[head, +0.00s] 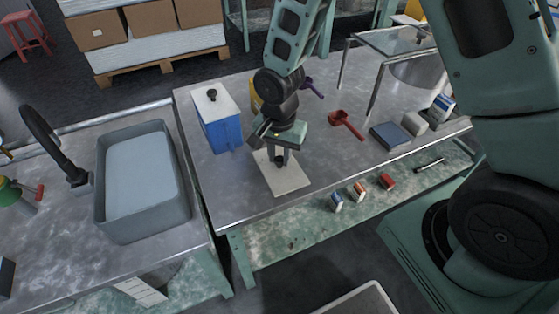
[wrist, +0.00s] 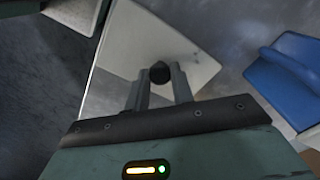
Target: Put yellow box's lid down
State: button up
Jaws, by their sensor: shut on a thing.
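The lid (head: 288,181) is a white, flat plate with a dark knob, near the table's front edge under my gripper. My gripper (head: 279,162) is shut on the lid's knob. In the wrist view the dark knob (wrist: 160,73) sits between the two fingertips of my gripper (wrist: 161,83), with the pale lid (wrist: 190,50) spreading behind it. I cannot tell whether the lid touches the table or hangs just above it. The yellow box (head: 256,103) stands behind my arm, which hides most of it.
A blue box (head: 222,131) with its own white lid stands left of my gripper; it also shows in the wrist view (wrist: 285,78). A red scoop (head: 345,122), a purple one (head: 313,87) and a blue-grey box (head: 390,136) lie to the right. A sink (head: 143,180) is at left.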

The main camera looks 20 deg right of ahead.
aim_at(279, 159)
jog(key=shift+f, duration=1)
jog(key=shift+f, duration=0.2)
jog(key=o, duration=1)
jog(key=shift+r, duration=0.2)
notch_tip(279, 159, up, 12)
jog(key=p, duration=0.2)
jog(key=s+a+r+n, duration=0.3)
jog(key=s+r+n, duration=0.1)
jog(key=s+n, duration=0.4)
jog(key=s+a+r+n, duration=0.3)
jog(key=s+r+n, duration=0.2)
jog(key=s+n, duration=0.3)
jog(key=s, duration=0.4)
jog(key=shift+a+r+n+y, duration=0.15)
jog(key=shift+n+y, duration=0.15)
jog(key=shift+n, duration=0.1)
